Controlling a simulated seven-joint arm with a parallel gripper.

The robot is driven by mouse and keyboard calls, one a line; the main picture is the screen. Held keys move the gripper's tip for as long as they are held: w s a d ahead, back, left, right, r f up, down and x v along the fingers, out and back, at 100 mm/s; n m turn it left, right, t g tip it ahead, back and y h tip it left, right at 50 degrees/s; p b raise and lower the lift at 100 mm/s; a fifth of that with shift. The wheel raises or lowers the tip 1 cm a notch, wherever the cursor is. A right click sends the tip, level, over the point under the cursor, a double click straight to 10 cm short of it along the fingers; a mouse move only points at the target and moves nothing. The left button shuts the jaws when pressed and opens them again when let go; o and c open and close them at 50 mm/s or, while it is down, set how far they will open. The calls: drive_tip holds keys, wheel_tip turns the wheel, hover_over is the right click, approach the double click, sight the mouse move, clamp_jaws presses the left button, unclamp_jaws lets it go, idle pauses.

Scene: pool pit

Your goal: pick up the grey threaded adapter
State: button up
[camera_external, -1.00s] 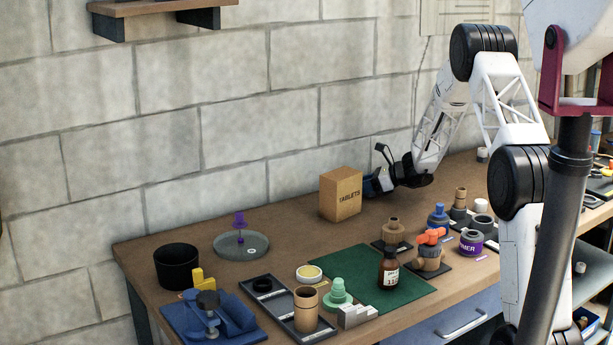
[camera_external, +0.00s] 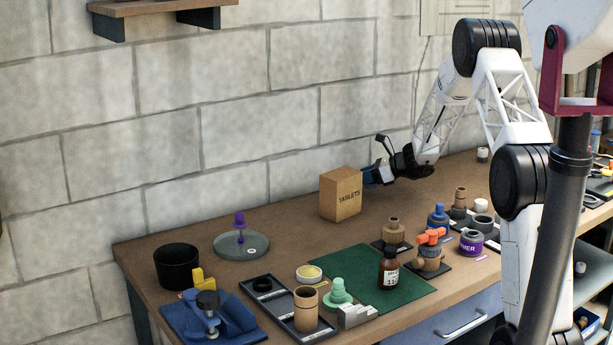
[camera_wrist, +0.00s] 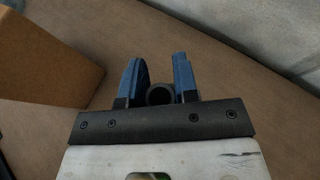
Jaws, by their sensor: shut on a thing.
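The grey threaded adapter (camera_wrist: 159,95) shows in the wrist view as a dark grey ring with a round opening, between the two blue fingers. My gripper (camera_wrist: 158,75) is shut on it, with a finger on either side. In the external view my gripper (camera_external: 370,177) is low over the back of the bench, just right of the tablets box (camera_external: 341,196). The adapter cannot be made out there. Whether it touches the bench is unclear.
The cardboard tablets box also stands close on the left in the wrist view (camera_wrist: 45,55). The block wall (camera_external: 290,130) runs behind the bench. A green mat (camera_external: 400,291), brown bottle (camera_external: 388,270) and several fittings stand nearer the front. Bare wood lies around the gripper.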

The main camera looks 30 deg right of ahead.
drive_tip(key=s+a, duration=0.1)
drive_tip(key=s, duration=0.4)
drive_tip(key=s+a+r, duration=0.1)
drive_tip(key=s+a, duration=0.1)
drive_tip(key=s, duration=0.3)
drive_tip(key=s+a+r, duration=0.1)
drive_tip(key=s+a, duration=0.1)
drive_tip(key=s, duration=0.3)
drive_tip(key=shift+s, duration=0.1)
idle(0.6)
